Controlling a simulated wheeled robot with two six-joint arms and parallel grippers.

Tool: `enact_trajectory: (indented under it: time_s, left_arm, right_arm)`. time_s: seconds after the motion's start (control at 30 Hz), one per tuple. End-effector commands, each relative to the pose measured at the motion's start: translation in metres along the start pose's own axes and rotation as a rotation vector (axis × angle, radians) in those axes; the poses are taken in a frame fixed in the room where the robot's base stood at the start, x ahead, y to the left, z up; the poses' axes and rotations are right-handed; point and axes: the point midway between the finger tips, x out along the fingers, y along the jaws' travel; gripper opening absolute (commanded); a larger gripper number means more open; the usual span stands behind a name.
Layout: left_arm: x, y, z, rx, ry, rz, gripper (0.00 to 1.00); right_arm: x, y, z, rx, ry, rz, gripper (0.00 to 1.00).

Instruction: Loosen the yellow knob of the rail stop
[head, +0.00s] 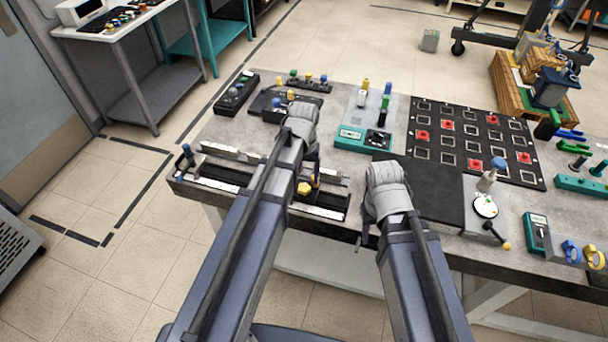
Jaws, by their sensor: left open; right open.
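The rail assembly (235,185) lies along the table's front left edge, with light strips and dark frames. A yellow knob (304,188) shows on it, just right of my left forearm. My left gripper (314,178) points down close to the knob, mostly hidden by its own wrist; it is open. I cannot tell whether its fingers touch the knob or stand around it. My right gripper (365,238) hangs down at the table's front edge, right of the rail, open and empty as far as shows. My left arm covers part of the rail.
Right of the rail lie a bare black mat (425,190) and a black grid board (475,140) with red pieces. A teal device (365,135) stands behind. A dial gauge (485,205) stands front right. Small knob blocks (235,93) sit at the back left.

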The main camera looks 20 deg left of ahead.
Motion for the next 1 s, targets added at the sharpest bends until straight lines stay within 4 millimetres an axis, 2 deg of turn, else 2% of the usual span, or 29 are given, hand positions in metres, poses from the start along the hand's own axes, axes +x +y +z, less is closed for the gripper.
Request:
enact_trajectory:
  time_s: [0.03, 0.2, 0.67, 0.77, 0.9, 1.0]
  left_arm:
    - [-0.015, 0.000, 0.000, 0.000, 0.000, 0.000, 0.75]
    - [-0.033, 0.000, 0.000, 0.000, 0.000, 0.000, 0.75]
    - [-0.035, 0.003, 0.004, 0.009, -0.001, -0.002, 0.75]
    - [-0.035, 0.020, 0.029, 0.074, -0.006, -0.014, 0.75]
    - [-0.036, 0.053, 0.086, 0.237, -0.019, -0.050, 0.75]
    - [-0.036, 0.070, 0.121, 0.343, -0.026, -0.076, 0.75]
  right_arm:
    - [-0.015, 0.001, 0.001, 0.000, 0.000, 0.000, 0.50]
    - [-0.032, 0.003, 0.002, 0.000, 0.000, 0.000, 0.50]
    - [-0.035, 0.003, 0.002, -0.001, 0.000, 0.000, 0.50]
    - [-0.035, 0.003, 0.002, 0.000, 0.000, 0.000, 0.50]
    - [-0.035, 0.003, 0.002, 0.000, 0.000, 0.000, 0.50]
    - [-0.035, 0.003, 0.002, -0.001, 0.000, 0.000, 0.50]
